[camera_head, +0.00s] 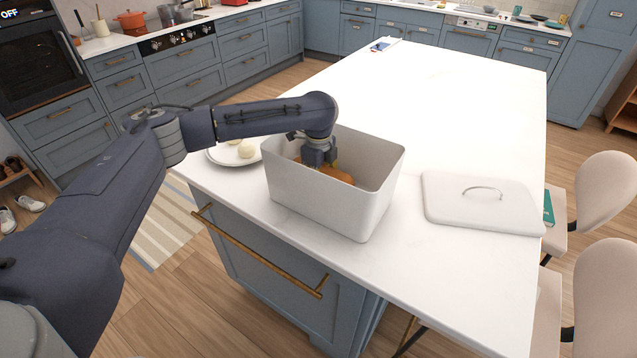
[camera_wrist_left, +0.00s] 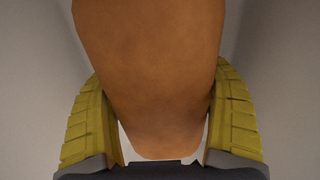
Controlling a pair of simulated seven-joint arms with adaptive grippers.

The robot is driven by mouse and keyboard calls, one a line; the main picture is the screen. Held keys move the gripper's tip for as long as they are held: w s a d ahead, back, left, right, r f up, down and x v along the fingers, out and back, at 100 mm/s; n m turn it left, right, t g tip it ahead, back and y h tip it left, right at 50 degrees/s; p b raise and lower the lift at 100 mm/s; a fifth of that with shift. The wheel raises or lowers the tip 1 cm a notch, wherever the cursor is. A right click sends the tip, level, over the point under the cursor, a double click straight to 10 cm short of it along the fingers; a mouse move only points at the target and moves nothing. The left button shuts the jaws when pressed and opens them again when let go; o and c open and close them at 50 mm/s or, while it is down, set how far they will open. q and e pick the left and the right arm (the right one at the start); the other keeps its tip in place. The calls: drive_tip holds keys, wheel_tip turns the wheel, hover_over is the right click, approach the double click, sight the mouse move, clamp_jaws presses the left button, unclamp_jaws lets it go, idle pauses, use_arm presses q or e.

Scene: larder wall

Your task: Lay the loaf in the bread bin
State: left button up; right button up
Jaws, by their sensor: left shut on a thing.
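The bread bin (camera_head: 330,204) is a white open box on the island top, near its front left corner. Its lid (camera_head: 482,200) lies flat on the counter to the right. The loaf (camera_head: 342,175) is orange-brown and shows inside the bin, partly hidden by my gripper and the bin's front wall. My left gripper (camera_head: 325,163) reaches down into the bin from above, shut on the loaf. In the left wrist view the loaf (camera_wrist_left: 148,70) sits between two yellow finger pads, with grey bin walls around. I cannot tell whether the loaf touches the bin floor. My right gripper is not in view.
A white plate (camera_head: 218,156) with pale round items (camera_head: 247,149) stands close behind the bin on the left, under my arm. A phone-like item (camera_head: 381,46) lies at the island's far end. The middle of the white island top (camera_head: 450,110) is clear.

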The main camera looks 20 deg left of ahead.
use_arm(q)
drive_tip(key=o, duration=1.4)
drive_tip(key=shift+f, duration=0.1)
drive_tip(key=shift+o, duration=0.2)
wheel_tip(320, 180, up, 12)
drive_tip(key=shift+r, duration=0.2)
